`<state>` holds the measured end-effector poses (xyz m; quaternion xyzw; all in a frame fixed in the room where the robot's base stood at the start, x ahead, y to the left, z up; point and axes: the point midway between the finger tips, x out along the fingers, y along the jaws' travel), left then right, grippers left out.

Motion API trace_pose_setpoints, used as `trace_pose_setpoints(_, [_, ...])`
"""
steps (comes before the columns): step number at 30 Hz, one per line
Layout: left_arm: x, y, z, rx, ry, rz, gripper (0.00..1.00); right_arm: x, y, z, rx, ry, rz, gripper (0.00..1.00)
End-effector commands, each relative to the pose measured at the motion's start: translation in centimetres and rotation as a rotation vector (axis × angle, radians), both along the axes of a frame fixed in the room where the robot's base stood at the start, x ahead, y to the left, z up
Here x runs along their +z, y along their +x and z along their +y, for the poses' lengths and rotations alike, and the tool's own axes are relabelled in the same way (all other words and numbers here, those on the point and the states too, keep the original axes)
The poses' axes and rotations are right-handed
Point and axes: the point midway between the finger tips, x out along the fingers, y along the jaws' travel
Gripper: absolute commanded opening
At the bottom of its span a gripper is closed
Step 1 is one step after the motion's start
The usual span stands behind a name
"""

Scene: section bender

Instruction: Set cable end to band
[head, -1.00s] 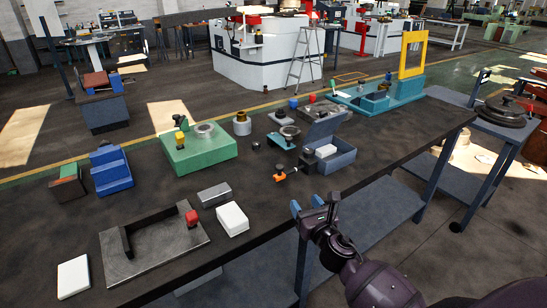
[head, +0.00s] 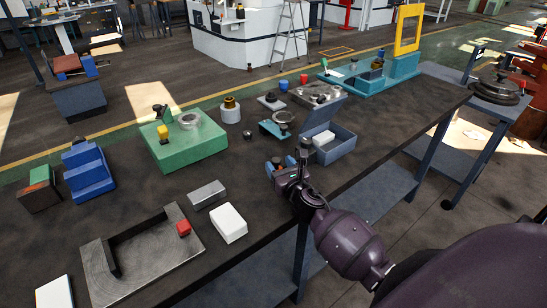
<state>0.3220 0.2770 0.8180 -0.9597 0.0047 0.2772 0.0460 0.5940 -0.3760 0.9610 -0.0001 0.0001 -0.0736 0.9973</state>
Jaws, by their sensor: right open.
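My right gripper (head: 276,167) is over the front middle of the workbench, its blue-tipped fingers apart and nothing seen between them. A dark upright piece (head: 304,148) shows right beside it; I cannot tell whether they touch. The small orange piece with a black knob seen earlier is hidden behind my gripper. I cannot make out for certain which item is the cable end or the band. My left gripper is out of view.
A blue open-lidded box (head: 338,146) stands just right of my gripper. A green block (head: 190,148), a white block (head: 229,223) and a grey C-shaped plate (head: 175,262) with a red cube (head: 183,228) lie left. Dark bench top (head: 390,112) is free to the right.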

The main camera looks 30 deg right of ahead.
Motion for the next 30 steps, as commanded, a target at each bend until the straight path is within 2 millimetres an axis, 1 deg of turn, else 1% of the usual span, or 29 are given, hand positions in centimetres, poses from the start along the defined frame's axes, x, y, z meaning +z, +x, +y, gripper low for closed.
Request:
trace_pose_setpoints(1, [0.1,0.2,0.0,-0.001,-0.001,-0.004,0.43,0.0,0.9,-0.1,0.000,0.001,0.000,0.57])
trace_pose_setpoints(3, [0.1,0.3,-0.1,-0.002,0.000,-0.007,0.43,0.0,1.8,-0.2,0.001,0.001,0.000,0.57])
trace_pose_setpoints(9, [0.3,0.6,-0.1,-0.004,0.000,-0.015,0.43,0.0,3.7,-0.6,0.000,0.000,0.000,0.57])
trace_pose_setpoints(14, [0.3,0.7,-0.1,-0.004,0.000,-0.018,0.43,0.0,4.3,-0.6,0.001,0.001,0.000,0.57])
trace_pose_setpoints(21, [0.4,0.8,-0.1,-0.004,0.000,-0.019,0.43,0.0,4.4,-0.6,0.001,0.001,0.000,0.57])
trace_pose_setpoints(22, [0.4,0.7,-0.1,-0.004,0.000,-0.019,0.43,0.0,4.4,-0.6,0.001,0.000,0.000,0.55])
trace_pose_setpoints(23, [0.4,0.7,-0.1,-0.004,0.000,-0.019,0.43,0.0,4.4,-0.6,0.001,0.000,0.000,0.51])
trace_pose_setpoints(30, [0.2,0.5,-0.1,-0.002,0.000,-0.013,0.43,0.0,4.3,-0.6,0.001,0.000,0.001,0.14])
